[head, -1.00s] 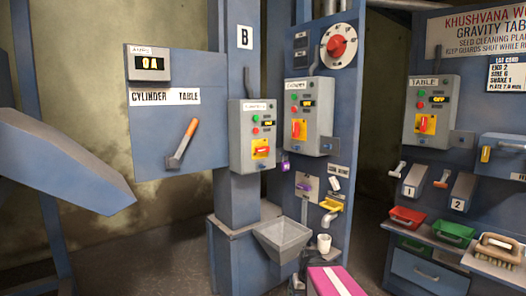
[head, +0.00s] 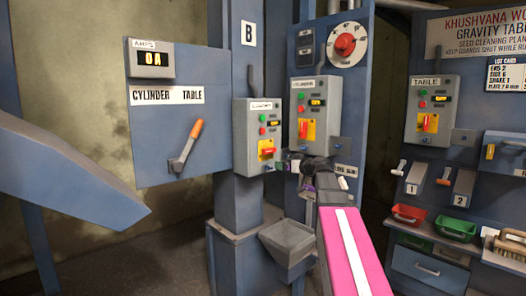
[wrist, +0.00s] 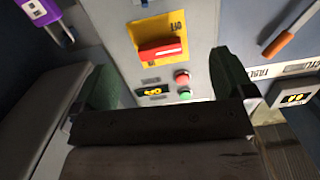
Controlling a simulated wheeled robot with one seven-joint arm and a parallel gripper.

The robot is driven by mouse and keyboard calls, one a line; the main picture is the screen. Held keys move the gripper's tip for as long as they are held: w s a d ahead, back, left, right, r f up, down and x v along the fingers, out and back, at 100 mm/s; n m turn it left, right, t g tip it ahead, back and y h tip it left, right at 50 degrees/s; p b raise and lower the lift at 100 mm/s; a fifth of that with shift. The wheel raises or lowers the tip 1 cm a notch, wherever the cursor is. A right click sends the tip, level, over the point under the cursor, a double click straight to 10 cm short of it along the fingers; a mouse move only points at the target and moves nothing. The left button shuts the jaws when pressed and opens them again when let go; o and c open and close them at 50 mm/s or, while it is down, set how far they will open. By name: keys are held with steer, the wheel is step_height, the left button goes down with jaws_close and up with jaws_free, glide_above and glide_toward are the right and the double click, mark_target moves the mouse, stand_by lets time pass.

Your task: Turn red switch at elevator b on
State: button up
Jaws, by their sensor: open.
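The elevator control box (head: 257,133) is grey and sits on the blue column under the B sign (head: 248,33). Its red switch (head: 267,151) is on a yellow plate low on the box, with the bar lying roughly crosswise. The wrist view shows the red switch (wrist: 161,51) closer and turned around, on its yellow plate (wrist: 158,30). My gripper (head: 282,164) is just right of the switch in the head view. In the wrist view my gripper (wrist: 165,80) has its fingers apart, with the switch ahead between them; I see no contact.
The cylinder box (head: 313,112) stands close on the right. The cylinder/table lever (head: 185,145) has an orange grip and is on the left panel. A purple padlock (wrist: 60,32) hangs beside the box. A grey hopper (head: 288,240) is below my arm.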

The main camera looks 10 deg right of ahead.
steer(key=t, duration=0.1)
glide_toward(271, 150)
steer(key=x, duration=1)
steer(key=shift+w+r, duration=0.1)
steer(key=shift+w, duration=0.05)
steer(key=c, duration=0.8)
